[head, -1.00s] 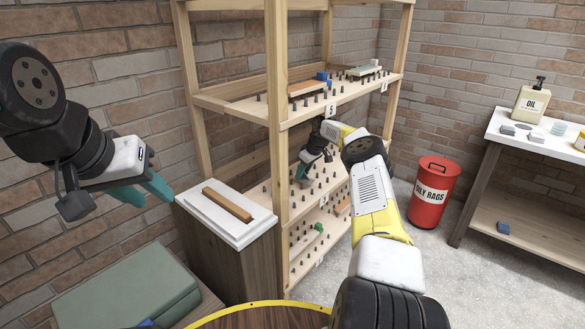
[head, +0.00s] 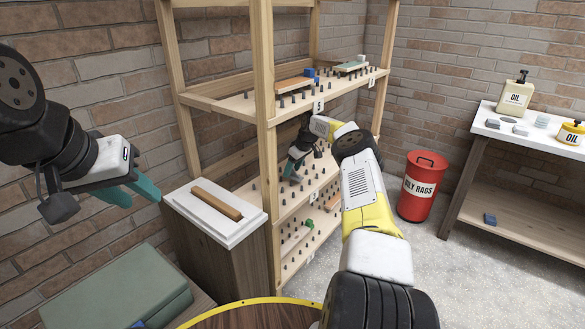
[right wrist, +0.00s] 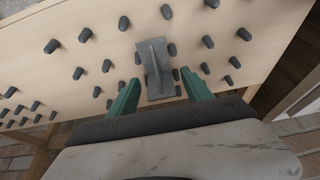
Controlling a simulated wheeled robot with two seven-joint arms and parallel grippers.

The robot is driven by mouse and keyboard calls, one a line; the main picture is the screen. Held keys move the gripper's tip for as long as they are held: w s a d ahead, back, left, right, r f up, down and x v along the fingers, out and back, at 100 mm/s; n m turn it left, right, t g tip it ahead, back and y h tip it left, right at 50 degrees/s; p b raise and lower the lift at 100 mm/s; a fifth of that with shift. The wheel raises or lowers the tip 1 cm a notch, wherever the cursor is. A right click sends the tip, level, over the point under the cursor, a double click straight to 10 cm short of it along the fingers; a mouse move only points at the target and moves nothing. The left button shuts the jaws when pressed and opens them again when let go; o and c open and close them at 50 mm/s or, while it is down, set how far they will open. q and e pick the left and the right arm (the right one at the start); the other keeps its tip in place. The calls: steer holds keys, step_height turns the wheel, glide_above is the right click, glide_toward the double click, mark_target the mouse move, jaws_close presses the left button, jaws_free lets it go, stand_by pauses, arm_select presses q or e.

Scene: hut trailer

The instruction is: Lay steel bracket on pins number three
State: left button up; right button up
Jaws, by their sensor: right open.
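The grey steel bracket (right wrist: 155,68) shows in the right wrist view, a flat plate with an upright rib. It lies on the pinned shelf among dark pins; pins beneath it are hidden. My right gripper (right wrist: 160,92) is open, one teal finger on each side of the bracket's near end, with gaps beside it. In the head view my right gripper (head: 292,166) reaches into the middle shelf, and the bracket is hard to make out there. My left gripper (head: 137,191) is open and empty, left of the white-topped stand.
The wooden rack (head: 266,150) has several pinned shelves and a front post near my right arm. A brown bar (head: 217,202) lies on the white-topped stand. A green case (head: 115,290) is at lower left. A red rag bin (head: 421,186) and a bench (head: 480,130) stand right.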

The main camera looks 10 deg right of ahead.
steer(key=s+d, duration=0.7)
steer(key=s, duration=0.2)
steer(key=shift+s+d+r, duration=0.2)
steer(key=shift+s+d, duration=0.05)
steer(key=shift+s, duration=0.1)
